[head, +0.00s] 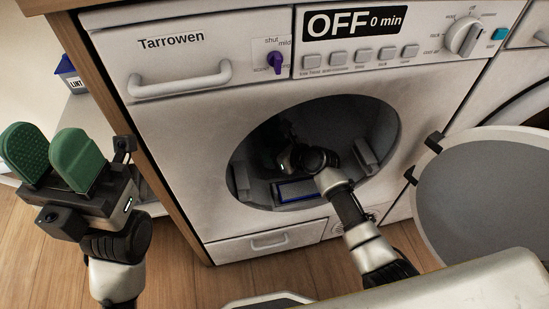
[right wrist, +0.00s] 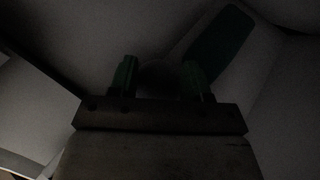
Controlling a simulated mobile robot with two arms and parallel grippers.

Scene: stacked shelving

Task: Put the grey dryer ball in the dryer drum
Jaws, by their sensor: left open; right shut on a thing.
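The dryer drum (head: 345,118) is open and dark inside, in the middle of the head view. My right arm reaches through its round opening, and my right gripper (head: 284,158) is inside the drum, in shadow. In the right wrist view, the green fingers of my right gripper (right wrist: 160,80) are shut on a dim, rounded grey thing, which looks like the grey dryer ball (right wrist: 161,76). The ball is not clear in the head view. My left gripper (head: 50,152) is open and empty, outside the dryer at the left.
The round dryer door (head: 485,190) stands open at the right. A blue-framed slot (head: 299,190) lies at the opening's lower lip. The dryer display (head: 352,22) reads OFF, 0 min. A blue and white LINT bin (head: 72,78) stands at the left, behind a wooden side panel (head: 118,100).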

